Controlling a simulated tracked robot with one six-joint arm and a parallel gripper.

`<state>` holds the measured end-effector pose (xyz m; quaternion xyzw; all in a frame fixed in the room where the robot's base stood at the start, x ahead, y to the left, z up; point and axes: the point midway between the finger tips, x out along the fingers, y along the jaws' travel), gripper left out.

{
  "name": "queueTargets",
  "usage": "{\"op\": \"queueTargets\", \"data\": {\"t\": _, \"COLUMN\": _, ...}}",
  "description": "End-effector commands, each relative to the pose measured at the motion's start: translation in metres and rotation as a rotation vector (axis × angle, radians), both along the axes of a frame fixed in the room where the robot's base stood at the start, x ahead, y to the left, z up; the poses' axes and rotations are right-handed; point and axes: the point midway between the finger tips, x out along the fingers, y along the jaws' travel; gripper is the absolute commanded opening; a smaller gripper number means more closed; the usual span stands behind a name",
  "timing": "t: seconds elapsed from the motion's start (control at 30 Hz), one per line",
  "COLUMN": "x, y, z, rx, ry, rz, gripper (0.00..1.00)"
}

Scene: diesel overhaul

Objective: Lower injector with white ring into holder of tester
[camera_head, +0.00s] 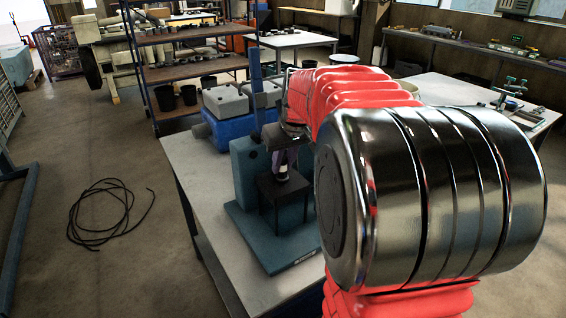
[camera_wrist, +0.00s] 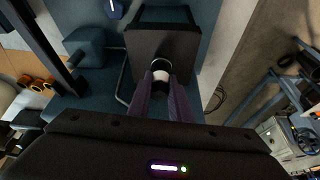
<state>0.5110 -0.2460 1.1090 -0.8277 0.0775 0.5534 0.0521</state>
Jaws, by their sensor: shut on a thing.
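The tester (camera_head: 258,226) is a teal stand on the grey table, with a dark holder block (camera_head: 290,187) on its base. The injector with its white ring (camera_head: 283,172) is at the top of the holder, mostly hidden by my gripper (camera_head: 285,156). In the wrist view, the purple fingers of my gripper (camera_wrist: 162,84) are shut on the injector, with the white ring (camera_wrist: 161,75) showing between their tips. The injector is over the dark holder plate (camera_wrist: 142,46). I cannot tell how deep its lower end sits in the holder.
A blue and grey box unit (camera_head: 228,115) stands behind the tester on the table (camera_head: 190,160). A shelf rack (camera_head: 185,65) stands further back. A coiled cable (camera_head: 110,210) lies on the floor at left. My red and black arm covers much of the right.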

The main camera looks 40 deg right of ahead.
Motion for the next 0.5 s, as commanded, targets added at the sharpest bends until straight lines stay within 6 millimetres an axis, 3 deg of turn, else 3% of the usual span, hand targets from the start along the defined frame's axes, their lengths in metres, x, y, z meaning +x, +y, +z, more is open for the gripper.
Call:
{"op": "queueTargets", "data": {"t": 0.2, "x": 0.0002, "y": -0.0001, "z": 0.0007, "rx": -0.001, "ry": -0.002, "rz": 0.000, "gripper": 0.00}}
{"op": "queueTargets", "data": {"t": 0.23, "x": 0.0002, "y": -0.0001, "z": 0.0007, "rx": -0.001, "ry": -0.002, "rz": 0.000, "gripper": 0.20}}
{"op": "queueTargets", "data": {"t": 0.5, "x": 0.0001, "y": -0.0001, "z": 0.0005, "rx": 0.000, "ry": -0.001, "rz": 0.000, "gripper": 0.40}}
